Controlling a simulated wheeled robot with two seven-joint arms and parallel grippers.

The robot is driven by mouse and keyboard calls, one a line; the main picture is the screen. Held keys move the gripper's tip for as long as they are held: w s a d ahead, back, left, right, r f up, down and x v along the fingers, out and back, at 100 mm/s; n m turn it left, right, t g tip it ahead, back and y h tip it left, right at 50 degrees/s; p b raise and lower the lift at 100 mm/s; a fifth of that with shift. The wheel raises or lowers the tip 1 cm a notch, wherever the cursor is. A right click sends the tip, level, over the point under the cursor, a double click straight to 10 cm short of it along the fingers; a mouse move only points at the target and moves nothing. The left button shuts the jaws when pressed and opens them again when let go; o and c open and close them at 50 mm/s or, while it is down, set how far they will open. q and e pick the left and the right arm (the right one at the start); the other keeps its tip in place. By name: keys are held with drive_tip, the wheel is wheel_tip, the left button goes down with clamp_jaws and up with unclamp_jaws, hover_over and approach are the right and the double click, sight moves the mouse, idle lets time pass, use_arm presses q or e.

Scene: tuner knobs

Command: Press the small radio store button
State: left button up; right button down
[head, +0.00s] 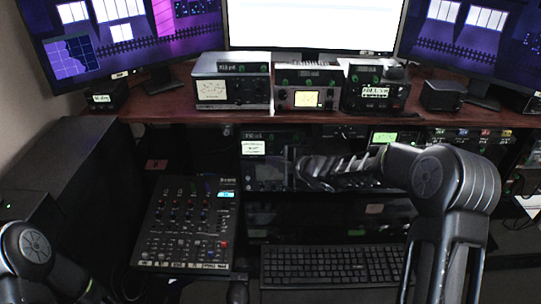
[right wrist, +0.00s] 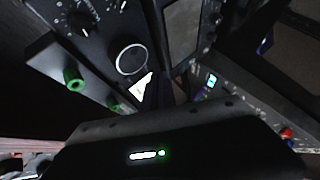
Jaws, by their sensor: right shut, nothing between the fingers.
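Several radio sets sit on the wooden shelf: a silver-edged one (head: 233,91) at left, a middle one (head: 306,90) with a pale dial, and a black one (head: 376,95) at right. Another unit (head: 262,172) with a small lit display is below the shelf. I cannot tell which is the small radio, and no store button can be read. My right gripper (head: 291,162) is shut and empty, in front of the lower unit. In the right wrist view its dark fingers (right wrist: 172,88) point at a black panel (right wrist: 105,30) with knobs. Contact cannot be judged. My left gripper is out of view.
A mixer (head: 186,225) stands left of the gripper, and a keyboard (head: 333,266) lies below it. The shelf edge (head: 160,124) overhangs the lower units. Monitors (head: 312,25) stand behind the radios. Green feet (right wrist: 74,79) show in the right wrist view.

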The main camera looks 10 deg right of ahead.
drive_tip(key=s+b, duration=0.2)
drive_tip(key=s+a+b, duration=0.1)
drive_tip(key=s, duration=0.2)
drive_tip(key=shift+a+b, duration=0.15)
drive_tip(key=shift+b, duration=0.25)
idle(0.6)
